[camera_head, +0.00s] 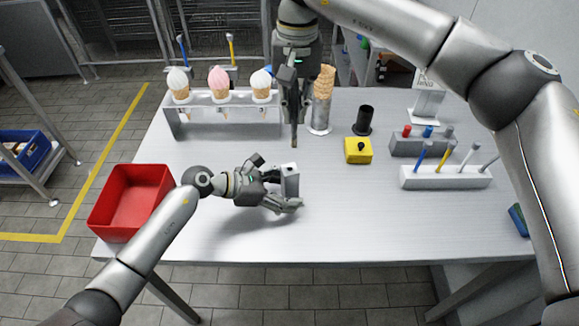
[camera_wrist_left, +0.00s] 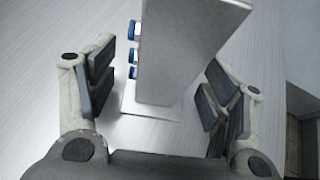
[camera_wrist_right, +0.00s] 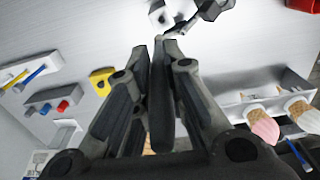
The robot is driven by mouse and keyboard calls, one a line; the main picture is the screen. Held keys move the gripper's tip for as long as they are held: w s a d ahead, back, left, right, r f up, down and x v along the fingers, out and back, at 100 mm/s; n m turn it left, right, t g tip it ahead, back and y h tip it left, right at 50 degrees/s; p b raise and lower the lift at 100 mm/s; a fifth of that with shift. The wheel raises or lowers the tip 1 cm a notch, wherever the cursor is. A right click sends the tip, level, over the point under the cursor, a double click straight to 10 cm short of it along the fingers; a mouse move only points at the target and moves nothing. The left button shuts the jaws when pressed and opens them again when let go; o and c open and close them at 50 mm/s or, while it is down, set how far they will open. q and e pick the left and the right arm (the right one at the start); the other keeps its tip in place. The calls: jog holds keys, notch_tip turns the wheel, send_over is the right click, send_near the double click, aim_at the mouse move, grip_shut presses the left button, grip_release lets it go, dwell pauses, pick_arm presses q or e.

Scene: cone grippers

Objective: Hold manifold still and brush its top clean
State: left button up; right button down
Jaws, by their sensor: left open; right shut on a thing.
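The manifold (camera_head: 290,180) is a small upright grey block near the middle of the table. The left wrist view shows it as a tall grey block (camera_wrist_left: 175,60) on a flat base plate, with blue knobs on its left side. My left gripper (camera_head: 277,183) is open, with a finger on each side of the manifold and visible gaps in the left wrist view. My right gripper (camera_head: 295,104) is above the table, behind the manifold, and shut on a dark, slender brush (camera_wrist_right: 160,95) that points down. The brush's bristles cannot be made out clearly.
A red bin (camera_head: 130,200) stands at the left table edge. A rack (camera_head: 225,112) with ice-cream cones is at the back left. A cone holder (camera_head: 320,115), black cylinder (camera_head: 363,120), yellow block (camera_head: 358,151) and white tool rack (camera_head: 445,178) stand to the right. The front table is clear.

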pick_arm(q)
jog(key=shift+o, duration=0.4)
jog(key=o, duration=0.5)
jog(key=v, duration=1.2)
jog(key=shift+f, duration=0.1)
